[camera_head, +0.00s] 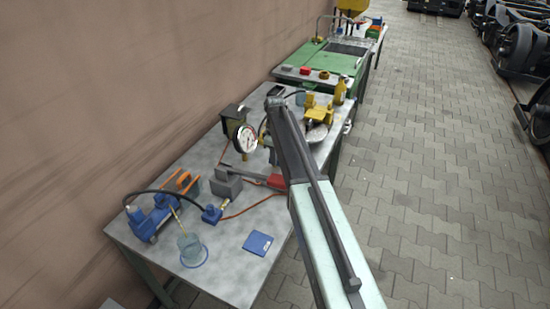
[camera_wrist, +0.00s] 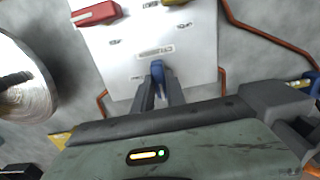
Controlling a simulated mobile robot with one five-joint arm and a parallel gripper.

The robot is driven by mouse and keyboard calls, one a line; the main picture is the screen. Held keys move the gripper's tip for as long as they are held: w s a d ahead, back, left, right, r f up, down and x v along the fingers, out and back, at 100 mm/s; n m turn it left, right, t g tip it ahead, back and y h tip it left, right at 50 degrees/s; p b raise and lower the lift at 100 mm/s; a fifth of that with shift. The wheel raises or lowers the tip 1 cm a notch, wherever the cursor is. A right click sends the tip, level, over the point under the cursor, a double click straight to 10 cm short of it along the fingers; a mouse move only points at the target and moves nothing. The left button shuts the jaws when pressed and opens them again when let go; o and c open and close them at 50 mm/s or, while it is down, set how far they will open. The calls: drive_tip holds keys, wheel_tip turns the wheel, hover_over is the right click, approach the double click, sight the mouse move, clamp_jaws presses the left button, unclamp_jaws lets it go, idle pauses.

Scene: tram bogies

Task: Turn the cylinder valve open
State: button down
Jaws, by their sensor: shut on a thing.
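A white valve panel (camera_wrist: 120,62) fills the upper middle of the wrist view, with printed labels on its face; the small lettering is too blurred to read surely. My gripper (camera_wrist: 158,88) reaches in from below and is shut on a blue valve handle (camera_wrist: 157,68) at the panel's lower middle. The fingers hide part of the handle and its base. A red handle (camera_wrist: 96,13) lies at the panel's upper left, and a yellow piece is cut off at the top edge. In the head view my own arm hides the gripper and the blue handle.
Orange tubing (camera_wrist: 268,35) runs beside the panel. A round metal part (camera_wrist: 28,85) stands left.

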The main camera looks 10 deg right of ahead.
drive_tip(key=c, duration=1.4)
unclamp_jaws()
drive_tip(key=shift+o, duration=0.2)
wheel_tip(320, 180, up, 8)
drive_tip(key=p, duration=0.8)
